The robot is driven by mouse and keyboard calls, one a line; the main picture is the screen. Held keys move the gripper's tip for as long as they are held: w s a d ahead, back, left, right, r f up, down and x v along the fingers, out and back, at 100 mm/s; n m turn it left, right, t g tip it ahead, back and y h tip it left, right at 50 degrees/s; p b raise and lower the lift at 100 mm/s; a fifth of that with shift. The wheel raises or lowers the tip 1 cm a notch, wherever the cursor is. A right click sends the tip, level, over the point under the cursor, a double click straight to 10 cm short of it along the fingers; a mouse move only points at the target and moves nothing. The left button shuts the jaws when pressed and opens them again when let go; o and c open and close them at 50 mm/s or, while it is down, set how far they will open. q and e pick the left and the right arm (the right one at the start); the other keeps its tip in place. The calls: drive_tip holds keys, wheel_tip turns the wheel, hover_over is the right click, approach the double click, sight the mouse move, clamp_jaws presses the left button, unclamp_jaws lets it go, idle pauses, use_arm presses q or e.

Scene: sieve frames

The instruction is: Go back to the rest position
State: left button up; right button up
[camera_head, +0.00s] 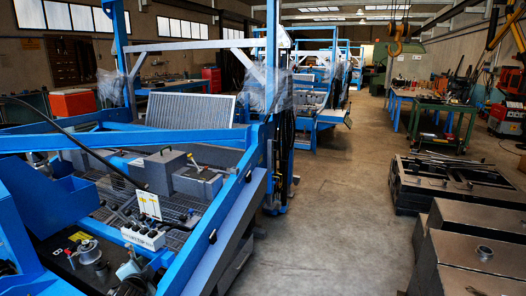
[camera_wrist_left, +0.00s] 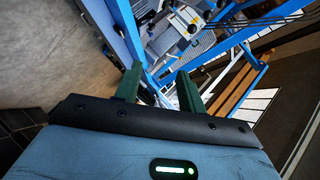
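My left gripper (camera_wrist_left: 159,70) shows in the left wrist view. Its two green fingers stand well apart, and I see nothing held between them. Beyond the fingers are the blue beams and grey parts of a machine (camera_wrist_left: 205,45), with no clear contact. In the head view I cannot make out either gripper. My right gripper shows in neither view.
A large blue-framed machine (camera_head: 215,225) with a control box (camera_head: 143,236) fills the left. Dark metal boxes (camera_head: 478,245) and a low black frame (camera_head: 450,182) stand at the right. A green workbench (camera_head: 440,110) is behind. Concrete floor (camera_head: 340,215) lies clear between.

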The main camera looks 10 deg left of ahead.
use_arm(q)
drive_tip(key=w+d+r+n+t+h, duration=0.2)
drive_tip(key=d+r+n+h, duration=0.1)
drive_tip(key=d+n, duration=0.1)
drive_tip(key=s+d+f+g+h, duration=0.1)
drive_tip(key=s+d+f, duration=0.4)
drive_tip(key=s+f, duration=0.3)
drive_tip(key=s+d+f+g+h, duration=0.1)
drive_tip(key=s+d+f+h, duration=0.1)
drive_tip(key=s+d+f, duration=0.45)
drive_tip(key=s+d+f+n+g, duration=0.1)
drive_tip(key=s+d+f, duration=0.2)
drive_tip(key=s, duration=1.2)
drive_tip(key=s+d+f+g+h, duration=0.1)
drive_tip(key=s+d, duration=0.4)
drive_tip(key=s, duration=1.1)
wheel_tip(320, 180, down, 2)
drive_tip(key=shift+f+n+g, duration=0.1)
drive_tip(key=shift+n+g, duration=0.3)
drive_tip(key=shift+g, duration=0.4)
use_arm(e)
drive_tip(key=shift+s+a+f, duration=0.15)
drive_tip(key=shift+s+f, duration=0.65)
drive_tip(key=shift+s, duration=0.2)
use_arm(q)
drive_tip(key=shift+a, duration=0.15)
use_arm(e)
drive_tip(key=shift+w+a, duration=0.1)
